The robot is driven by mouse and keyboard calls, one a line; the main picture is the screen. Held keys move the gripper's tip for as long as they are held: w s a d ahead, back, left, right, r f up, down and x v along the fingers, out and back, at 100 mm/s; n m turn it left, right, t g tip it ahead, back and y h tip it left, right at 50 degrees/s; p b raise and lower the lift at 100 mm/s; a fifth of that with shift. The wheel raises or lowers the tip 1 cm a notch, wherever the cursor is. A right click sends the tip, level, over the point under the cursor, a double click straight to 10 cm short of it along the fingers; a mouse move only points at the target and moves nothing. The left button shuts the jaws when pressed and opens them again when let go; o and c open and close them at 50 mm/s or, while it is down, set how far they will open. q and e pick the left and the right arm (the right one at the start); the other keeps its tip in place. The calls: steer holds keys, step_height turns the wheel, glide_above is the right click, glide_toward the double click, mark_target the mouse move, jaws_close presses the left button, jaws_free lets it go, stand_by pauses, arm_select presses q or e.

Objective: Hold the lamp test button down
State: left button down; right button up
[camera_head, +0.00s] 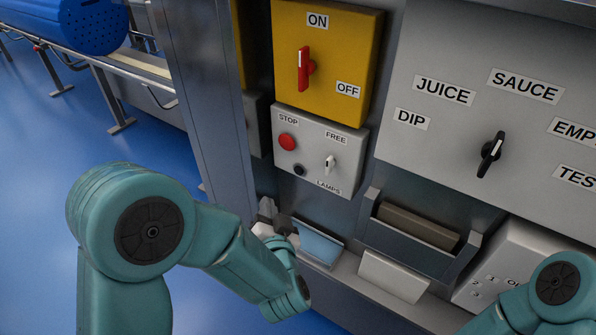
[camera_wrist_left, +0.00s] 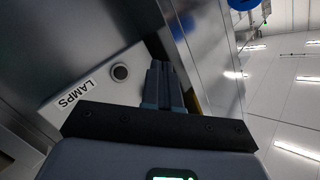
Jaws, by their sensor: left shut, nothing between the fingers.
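The lamp test button (camera_head: 299,170) is a small black round button at the lower left of the light grey control box (camera_head: 314,147), beside the LAMPS label. In the left wrist view the button (camera_wrist_left: 119,72) shows near the LAMPS label (camera_wrist_left: 74,97). My left gripper (camera_head: 266,205) is shut and empty, below and left of the button in the head view. Its closed fingers (camera_wrist_left: 158,72) show just right of the button in the left wrist view, apart from it in the picture. My right gripper is out of view.
The same box has a red STOP button (camera_head: 287,142) and a white selector (camera_head: 330,165). Above it is a yellow box with a red switch handle (camera_head: 304,69). A grey panel with a black selector (camera_head: 490,154) is at right. Trays (camera_head: 413,240) jut out below. A metal post (camera_head: 205,100) stands left.

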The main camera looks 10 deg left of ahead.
arm_select(q)
steer(key=w+d, duration=0.3)
steer(key=w, duration=0.5)
steer(key=shift+p, duration=0.45)
steer(key=shift+w, duration=0.25)
stand_by(1.4)
steer(key=shift+w+d, duration=0.1)
steer(key=shift+w, duration=0.15)
steer(key=shift+w+d, duration=0.15)
steer(key=shift+w, duration=0.25)
stand_by(2.0)
steer(key=shift+s, duration=0.1)
steer(key=shift+s+a, duration=0.3)
steer(key=shift+s, duration=0.4)
steer(key=shift+s+a, duration=0.3)
steer(key=shift+s, duration=0.5)
steer(key=shift+s+a, duration=0.25)
steer(key=shift+s, duration=0.5)
steer(key=shift+s+a, duration=0.3)
steer(key=shift+s, duration=0.5)
